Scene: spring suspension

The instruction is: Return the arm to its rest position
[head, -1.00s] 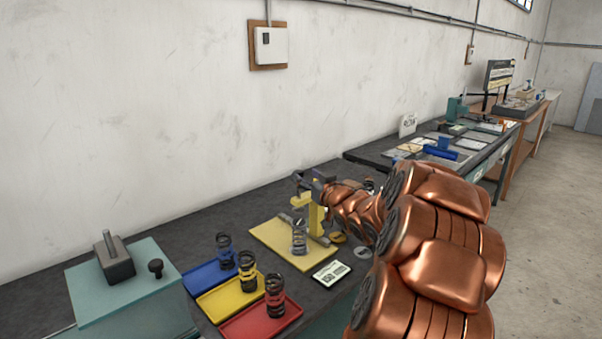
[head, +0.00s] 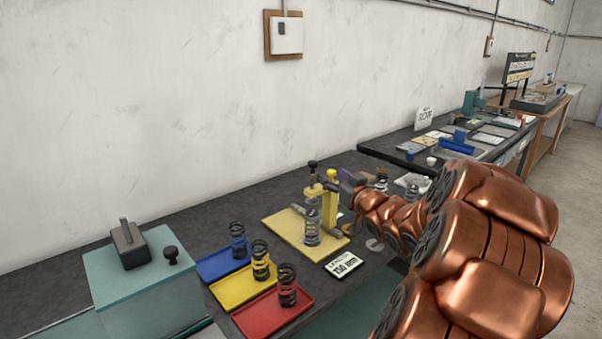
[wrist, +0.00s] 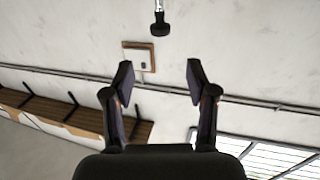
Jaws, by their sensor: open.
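My copper arm (head: 470,240) reaches in from the right side of the head view, over the dark workbench. My gripper is at its far end, beside the yellow press frame (head: 331,200), and is small and partly hidden in that view. In the wrist view my gripper (wrist: 158,82) is open, with nothing between its two fingers. A dark knob on a thin rod (wrist: 160,22) shows beyond the fingertips, apart from them. A spring (head: 312,228) stands upright on the yellow base plate (head: 282,228) of the press.
Blue (head: 215,265), yellow (head: 232,292) and red (head: 262,318) trays each hold a dark spring. A label card (head: 344,264) lies before the press. A teal box (head: 110,275) with a dark block stands at left. Another bench with tools stands beyond the arm.

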